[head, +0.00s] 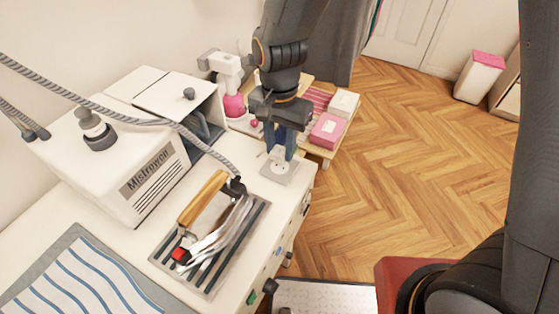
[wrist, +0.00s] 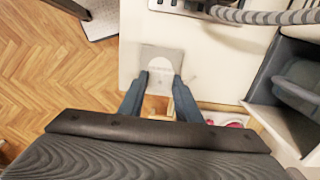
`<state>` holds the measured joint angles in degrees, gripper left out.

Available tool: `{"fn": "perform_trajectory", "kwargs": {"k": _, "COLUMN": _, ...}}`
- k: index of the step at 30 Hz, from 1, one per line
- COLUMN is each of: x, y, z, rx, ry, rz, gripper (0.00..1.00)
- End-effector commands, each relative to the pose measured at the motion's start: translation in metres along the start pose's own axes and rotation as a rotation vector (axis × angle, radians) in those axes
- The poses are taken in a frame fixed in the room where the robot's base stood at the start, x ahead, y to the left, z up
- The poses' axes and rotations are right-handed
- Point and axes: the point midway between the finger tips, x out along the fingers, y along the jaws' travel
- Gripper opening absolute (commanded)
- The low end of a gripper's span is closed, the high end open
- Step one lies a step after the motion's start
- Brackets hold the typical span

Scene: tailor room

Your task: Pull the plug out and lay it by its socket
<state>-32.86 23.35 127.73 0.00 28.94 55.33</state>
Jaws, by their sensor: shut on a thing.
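My gripper (head: 281,148) points straight down at the corner of the white worktop, its two blue-grey fingers shut on a small pale plug (head: 280,154). The socket (head: 279,174) is a light grey square plate with a whitish round face, directly beneath the fingertips. In the wrist view, the socket plate (wrist: 161,54) lies just beyond the fingertips (wrist: 160,82), and the pale plug between them blends into it. I cannot tell whether the plug is still seated or just clear of the socket. The fingers hide part of it.
A steam iron (head: 208,215) with a wooden handle rests on a striped stand left of the socket. A white boxy machine (head: 113,155) with a hose stands behind it. Pink and white boxes (head: 328,130) sit on a low table beyond. Bare worktop surrounds the plate.

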Motion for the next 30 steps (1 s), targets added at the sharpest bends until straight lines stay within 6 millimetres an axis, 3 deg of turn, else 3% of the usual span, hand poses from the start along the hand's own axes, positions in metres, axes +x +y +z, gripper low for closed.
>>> {"fn": "perform_trajectory", "kwargs": {"k": 17, "x": -0.021, "y": 0.000, "z": 0.000, "rx": 0.001, "ry": 0.000, "rz": 0.000, "gripper": 0.00}}
{"fn": "perform_trajectory", "kwargs": {"k": 26, "x": -0.020, "y": 0.000, "z": -0.001, "rx": 0.000, "ry": 0.000, "rz": 0.000, "gripper": 0.00}}
{"fn": "perform_trajectory", "kwargs": {"k": 30, "x": -0.010, "y": 0.006, "z": -0.015, "rx": -0.015, "ry": 0.000, "rz": 0.000, "gripper": 0.00}}
